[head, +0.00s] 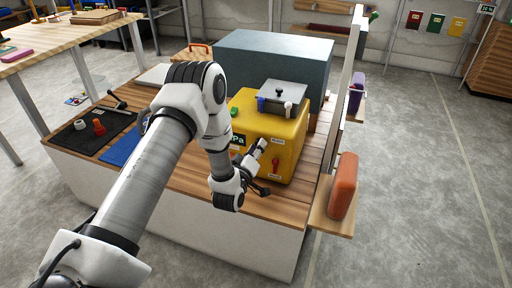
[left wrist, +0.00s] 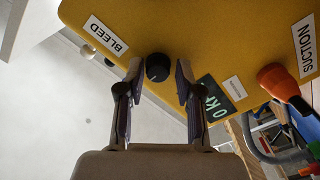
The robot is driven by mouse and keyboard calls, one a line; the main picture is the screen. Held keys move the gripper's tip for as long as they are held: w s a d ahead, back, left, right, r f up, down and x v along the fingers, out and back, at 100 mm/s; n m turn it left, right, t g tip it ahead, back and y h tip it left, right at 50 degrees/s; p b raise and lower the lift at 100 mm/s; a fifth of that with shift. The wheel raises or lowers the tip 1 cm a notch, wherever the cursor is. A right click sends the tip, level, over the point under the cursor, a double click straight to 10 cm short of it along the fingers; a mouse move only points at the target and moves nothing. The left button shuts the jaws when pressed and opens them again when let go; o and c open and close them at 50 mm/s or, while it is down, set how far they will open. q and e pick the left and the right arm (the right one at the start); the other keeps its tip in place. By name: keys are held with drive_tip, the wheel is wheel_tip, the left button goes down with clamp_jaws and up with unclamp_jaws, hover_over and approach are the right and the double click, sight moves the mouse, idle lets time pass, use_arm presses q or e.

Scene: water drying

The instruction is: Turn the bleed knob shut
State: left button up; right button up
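The yellow machine (head: 291,127) stands on the wooden bench top. In the left wrist view, its black round bleed knob (left wrist: 158,67) sits beside the white BLEED label (left wrist: 105,35). That label also shows in the head view (head: 278,141). My left gripper (left wrist: 158,76) is open, with one finger on each side of the knob. A small gap shows between each fingertip and the knob. In the head view, my left gripper (head: 264,145) is at the machine's front face and hides the knob. My right gripper is in neither view.
An orange handle (left wrist: 275,83) near the SUCTION label (left wrist: 304,45) and a dark display (left wrist: 217,98) share the yellow face. A grey box (head: 284,92) tops the machine; a large blue-grey block (head: 270,60) stands behind. Black (head: 88,136) and blue (head: 120,151) mats lie left.

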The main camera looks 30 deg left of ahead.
use_arm(q)
drive_tip(key=shift+w+r, duration=0.1)
drive_tip(key=shift+r, duration=0.05)
drive_tip(key=v, duration=1.2)
